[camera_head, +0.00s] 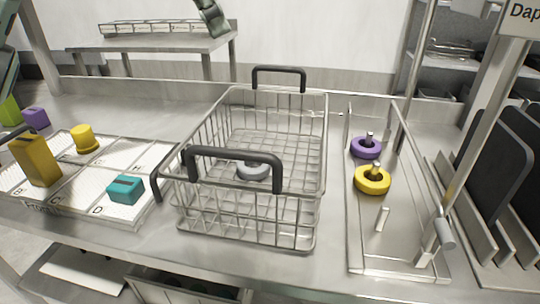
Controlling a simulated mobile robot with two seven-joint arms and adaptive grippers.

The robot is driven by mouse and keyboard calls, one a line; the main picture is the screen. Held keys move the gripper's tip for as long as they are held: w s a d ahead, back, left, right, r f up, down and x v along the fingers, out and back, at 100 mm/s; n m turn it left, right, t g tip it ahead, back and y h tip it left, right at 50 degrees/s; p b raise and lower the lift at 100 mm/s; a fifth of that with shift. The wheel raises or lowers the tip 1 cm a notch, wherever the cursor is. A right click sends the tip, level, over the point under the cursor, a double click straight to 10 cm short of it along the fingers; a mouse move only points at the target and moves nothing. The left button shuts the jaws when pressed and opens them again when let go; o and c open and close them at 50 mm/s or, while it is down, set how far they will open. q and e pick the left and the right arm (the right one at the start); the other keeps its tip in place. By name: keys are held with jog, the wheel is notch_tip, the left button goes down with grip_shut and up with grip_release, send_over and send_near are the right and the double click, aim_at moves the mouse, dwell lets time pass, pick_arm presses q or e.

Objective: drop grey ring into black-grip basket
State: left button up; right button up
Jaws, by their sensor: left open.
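The grey ring (253,170) lies flat on the floor of the wire basket (322,130), seen through the mesh behind the front grip. The basket stands on the steel counter and has a black grip at the back (278,72) and one at the front (235,156). A dark gripper, which I take for my left one (214,28), shows at the top edge, high in the picture and apart from the ring and basket. It is open and empty; its upper part is cut off. My right gripper does not show.
Right of the basket, a tray (352,235) has pegs with a purple ring (366,147) and a yellow ring (373,180). On the left, a compartmented tray (75,202) holds a teal block (126,189) and yellow pieces. A post and dark panels (495,165) stand at the right.

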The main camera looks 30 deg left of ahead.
pick_arm(q)
jog(key=shift+v, duration=1.75)
